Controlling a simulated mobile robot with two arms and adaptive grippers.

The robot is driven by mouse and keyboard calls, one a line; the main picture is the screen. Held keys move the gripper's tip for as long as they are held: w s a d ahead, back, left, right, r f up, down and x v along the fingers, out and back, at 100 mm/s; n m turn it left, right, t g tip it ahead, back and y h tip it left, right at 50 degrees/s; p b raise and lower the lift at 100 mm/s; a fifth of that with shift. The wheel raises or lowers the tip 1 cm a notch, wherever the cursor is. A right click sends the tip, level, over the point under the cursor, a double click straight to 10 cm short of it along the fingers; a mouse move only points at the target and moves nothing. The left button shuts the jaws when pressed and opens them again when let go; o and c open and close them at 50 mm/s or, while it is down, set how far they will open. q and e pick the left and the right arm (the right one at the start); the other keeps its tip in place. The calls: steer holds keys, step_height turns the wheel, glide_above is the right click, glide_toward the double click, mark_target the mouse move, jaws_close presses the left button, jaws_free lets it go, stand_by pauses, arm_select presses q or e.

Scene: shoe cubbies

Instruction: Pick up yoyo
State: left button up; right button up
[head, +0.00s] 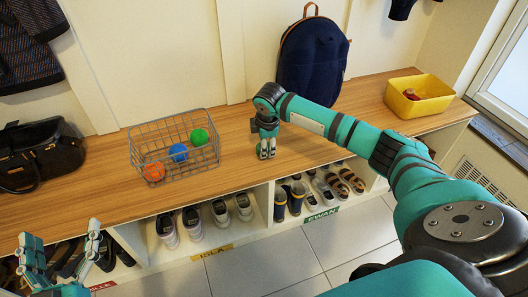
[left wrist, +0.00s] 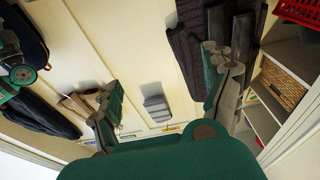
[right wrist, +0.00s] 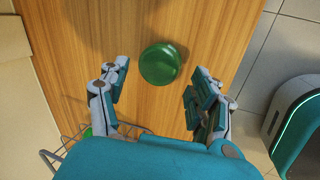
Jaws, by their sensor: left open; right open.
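A round, glossy green yoyo (right wrist: 160,64) lies on the wooden bench top in the right wrist view. It appears between and slightly beyond the fingertips of my right gripper (right wrist: 158,78), which is open and empty. In the head view my right gripper (head: 267,152) points down over the bench, right of the wire basket, and the yoyo cannot be made out there. My left gripper (head: 63,236) is open and empty at the lower left, in front of the bench. Its spread fingers also show in the left wrist view (left wrist: 162,95).
A wire basket (head: 176,146) with orange, blue and green balls stands left of my right gripper. A yellow bin (head: 420,97) holds something red. Shoe cubbies (head: 255,207) lie below the bench.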

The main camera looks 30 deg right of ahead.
steer(key=b+x, duration=0.1)
steer(key=x, duration=0.2)
steer(key=shift+a+f, duration=0.1)
steer(key=shift+f, duration=0.15)
steer(key=c, duration=0.9)
arm_select(q)
step_height(320, 180, up, 7)
steer(key=s+t+h, duration=0.1)
steer(key=s+t, duration=0.1)
steer(key=t, duration=0.2)
steer(key=shift+s+t+h, duration=0.3)
steer(key=shift+s+t, duration=0.1)
steer(key=shift+w+d+f, duration=0.1)
steer(key=shift+d, duration=0.05)
